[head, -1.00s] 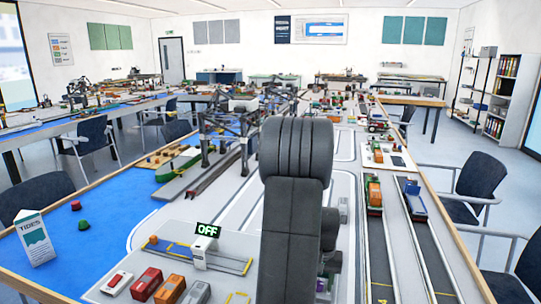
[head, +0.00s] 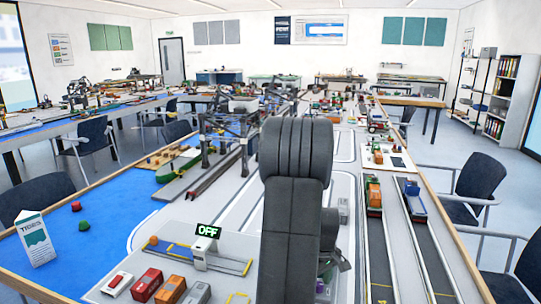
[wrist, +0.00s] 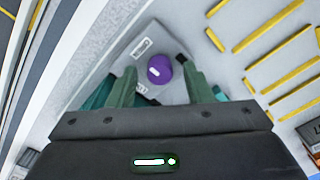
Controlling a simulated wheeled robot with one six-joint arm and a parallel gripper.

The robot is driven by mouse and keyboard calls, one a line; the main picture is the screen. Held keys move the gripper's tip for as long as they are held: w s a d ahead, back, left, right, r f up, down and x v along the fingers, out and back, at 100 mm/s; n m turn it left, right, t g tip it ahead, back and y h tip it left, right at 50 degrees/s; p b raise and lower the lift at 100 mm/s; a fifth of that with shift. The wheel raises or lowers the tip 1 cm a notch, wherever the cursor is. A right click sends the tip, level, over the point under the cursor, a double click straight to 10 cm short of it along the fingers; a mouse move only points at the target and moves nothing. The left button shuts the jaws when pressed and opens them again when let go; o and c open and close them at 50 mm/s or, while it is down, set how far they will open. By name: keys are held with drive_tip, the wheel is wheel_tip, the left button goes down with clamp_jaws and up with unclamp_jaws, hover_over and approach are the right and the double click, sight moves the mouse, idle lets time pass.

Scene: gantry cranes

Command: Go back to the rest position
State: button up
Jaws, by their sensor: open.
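My gripper (wrist: 157,72) shows in the wrist view with its two green fingers spread apart. A round purple knob (wrist: 159,69) on a grey plate (wrist: 150,44) appears between the fingertips, and I cannot tell how far below them it is. No finger visibly touches it. In the head view my dark arm stands in the middle and hides most of the gripper.
A small device with an OFF display (head: 207,231) stands left of my arm, behind several toy vehicles. A blue truck (head: 414,199) and an orange truck (head: 373,194) stand on lanes at right. A gantry crane (head: 232,125) stands farther back.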

drive_tip(key=n, duration=0.3)
drive_tip(key=shift+n, duration=2.4)
drive_tip(key=shift+s+a, duration=0.1)
